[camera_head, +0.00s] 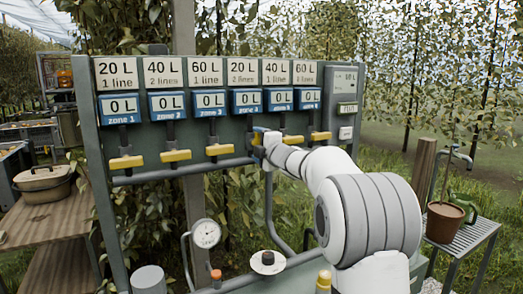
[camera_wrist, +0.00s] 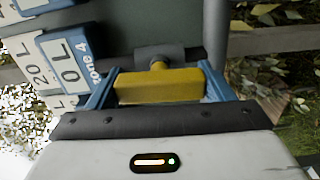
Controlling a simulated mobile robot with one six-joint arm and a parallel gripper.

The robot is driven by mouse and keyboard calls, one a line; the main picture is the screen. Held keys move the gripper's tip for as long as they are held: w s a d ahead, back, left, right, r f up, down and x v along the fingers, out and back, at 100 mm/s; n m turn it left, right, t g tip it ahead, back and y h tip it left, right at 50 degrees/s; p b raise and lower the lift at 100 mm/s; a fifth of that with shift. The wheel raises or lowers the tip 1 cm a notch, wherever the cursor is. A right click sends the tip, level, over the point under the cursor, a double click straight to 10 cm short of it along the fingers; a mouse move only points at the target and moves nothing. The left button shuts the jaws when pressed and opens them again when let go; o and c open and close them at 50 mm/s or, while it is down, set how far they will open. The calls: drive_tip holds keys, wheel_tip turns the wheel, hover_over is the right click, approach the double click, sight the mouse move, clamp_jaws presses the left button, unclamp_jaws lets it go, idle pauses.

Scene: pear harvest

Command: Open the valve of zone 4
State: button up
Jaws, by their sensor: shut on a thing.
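The zone 4 valve has a yellow handle (camera_wrist: 158,88), which lies between the blue fingers of my gripper (camera_wrist: 160,80) in the wrist view. My gripper is shut on this handle. The handle runs along the label's up-down direction, in line with the dark pipe piece (camera_wrist: 150,54) behind it. In the head view my gripper (camera_head: 262,140) hides most of this handle, below the zone 4 display (camera_head: 246,101).
The other yellow handles, such as zone 3's (camera_head: 219,149) and zone 5's (camera_head: 291,140), lie crosswise beside my gripper. A grey pipe (camera_head: 185,171) runs below them. A pressure gauge (camera_head: 206,233) stands lower. A potted plant (camera_head: 445,221) is on a stand at right.

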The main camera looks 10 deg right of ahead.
drive_tip(key=shift+r+n, duration=0.15)
drive_tip(key=shift+n, duration=0.15)
idle(0.4)
drive_tip(key=o, duration=1)
drive_tip(key=shift+b+v, duration=0.55)
drive_tip(key=shift+v, duration=3.3)
drive_tip(key=shift+d, duration=0.1)
